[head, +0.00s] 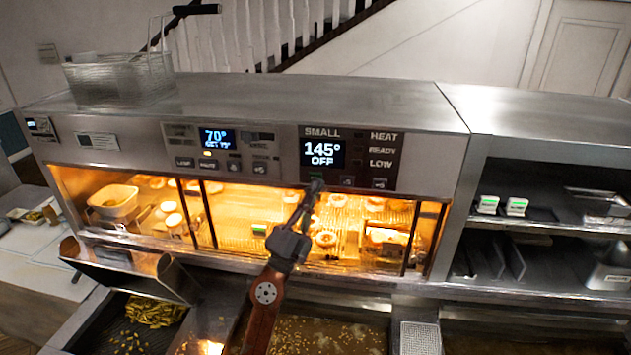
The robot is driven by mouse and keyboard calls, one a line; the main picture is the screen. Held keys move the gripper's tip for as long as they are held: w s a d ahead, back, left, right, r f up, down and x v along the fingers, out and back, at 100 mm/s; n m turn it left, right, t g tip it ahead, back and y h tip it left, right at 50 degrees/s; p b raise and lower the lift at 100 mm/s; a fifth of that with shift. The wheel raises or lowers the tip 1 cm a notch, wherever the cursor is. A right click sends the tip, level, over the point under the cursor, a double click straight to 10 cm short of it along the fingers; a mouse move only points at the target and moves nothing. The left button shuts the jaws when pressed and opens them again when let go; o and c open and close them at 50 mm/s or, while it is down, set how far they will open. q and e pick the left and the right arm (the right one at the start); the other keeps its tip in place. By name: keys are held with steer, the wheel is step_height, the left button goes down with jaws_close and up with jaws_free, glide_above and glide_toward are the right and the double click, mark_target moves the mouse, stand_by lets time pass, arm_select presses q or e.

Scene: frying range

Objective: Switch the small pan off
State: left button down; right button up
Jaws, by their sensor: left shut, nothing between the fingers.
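The control panel marked SMALL (350,158) is on the front of the steel hood. Its display (322,153) reads 145° and OFF. Beside it are the words HEAT, READY and LOW, with no lamp there clearly lit. A row of buttons runs under the display; two of them (346,181) show to the right of my gripper. My left gripper (316,186) is shut and empty, its tip pointing up at the leftmost button of this row and partly hiding it. I cannot tell whether it touches. My right gripper is not in view. Bubbling oil (325,335) shows in a pan below.
A lit warming cabinet with food lies behind my arm. A wire basket (120,75) stands on the hood. A metal scoop (130,268) and fries (155,310) are at lower left. Shelves (560,225) stand at right.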

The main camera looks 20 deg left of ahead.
arm_select(q)
steer(key=shift+s+f, duration=0.15)
steer(key=shift+f, duration=0.05)
steer(key=shift+s, duration=0.1)
steer(key=s+p, duration=0.1)
steer(key=s, duration=0.1)
steer(key=s+d+p, duration=0.1)
steer(key=s+p, duration=0.1)
steer(key=s, duration=0.1)
steer(key=shift+s+d, duration=0.3)
steer(key=shift+s, duration=0.05)
stand_by(0.4)
